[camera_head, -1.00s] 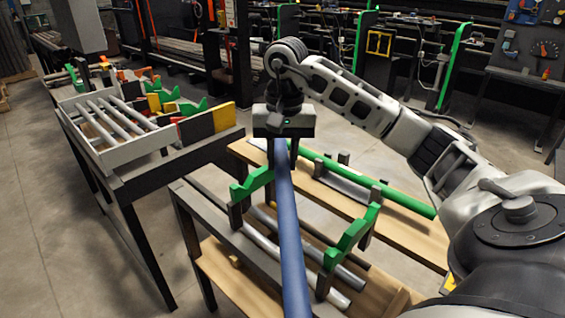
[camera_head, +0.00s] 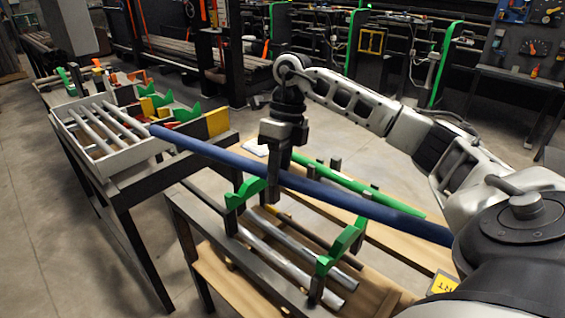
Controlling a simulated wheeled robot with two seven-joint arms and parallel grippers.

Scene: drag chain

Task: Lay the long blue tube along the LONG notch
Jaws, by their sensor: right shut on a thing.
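The long blue tube (camera_head: 340,194) is held in the air, running from upper left near the side table to lower right by my arm. My right gripper (camera_head: 277,188) is shut on it, left of its middle. The tube passes above the green notched holders; one green holder (camera_head: 246,191) is just below it and another green holder (camera_head: 342,247) stands at the front right. No contact between tube and holders is clear. I cannot tell which notch is the long one. My left gripper is not in view.
A white rack (camera_head: 112,150) with grey tubes stands on the side table at left, near the tube's left end. A green tube (camera_head: 385,199) lies on the wooden bench behind. Metal tubes (camera_head: 285,262) lie below the holders. A yellow sign (camera_head: 444,285) is at lower right.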

